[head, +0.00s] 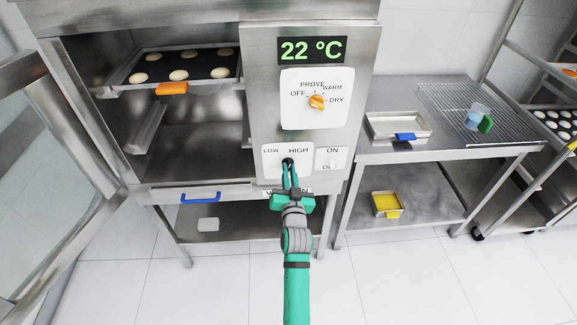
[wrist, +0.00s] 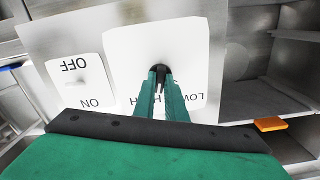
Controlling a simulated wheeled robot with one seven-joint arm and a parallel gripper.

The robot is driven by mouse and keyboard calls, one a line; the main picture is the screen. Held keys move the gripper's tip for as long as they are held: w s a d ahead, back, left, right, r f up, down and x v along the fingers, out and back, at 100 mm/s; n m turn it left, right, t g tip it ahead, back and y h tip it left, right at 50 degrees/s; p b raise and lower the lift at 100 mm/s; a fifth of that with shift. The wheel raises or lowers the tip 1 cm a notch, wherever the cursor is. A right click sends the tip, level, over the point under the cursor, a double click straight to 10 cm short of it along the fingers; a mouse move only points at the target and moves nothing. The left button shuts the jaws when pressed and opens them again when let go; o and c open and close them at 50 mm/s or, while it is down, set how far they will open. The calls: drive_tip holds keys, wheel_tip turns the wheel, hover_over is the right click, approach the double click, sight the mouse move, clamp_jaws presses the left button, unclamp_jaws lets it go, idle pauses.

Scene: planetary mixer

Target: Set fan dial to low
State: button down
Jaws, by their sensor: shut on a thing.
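The fan dial (wrist: 158,71) is a small black knob on a white plate (head: 265,164) marked LOW and HIGH, low on the cabinet's control panel. My gripper (head: 289,165) reaches up to this plate, and its green fingers are shut on the knob. In the wrist view the plate is upside down, and my gripper (wrist: 160,82) covers part of the lettering. The fingers hide most of the dial, so I cannot tell its exact setting.
An ON/OFF switch (head: 331,159) sits just right of the fan plate. The open glass door (head: 50,160) stands at left. A steel table (head: 445,150) stands at right.

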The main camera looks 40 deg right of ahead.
drive_tip(key=shift+n, duration=1)
drive_tip(key=n, duration=0.4)
drive_tip(key=shift+n, duration=0.3)
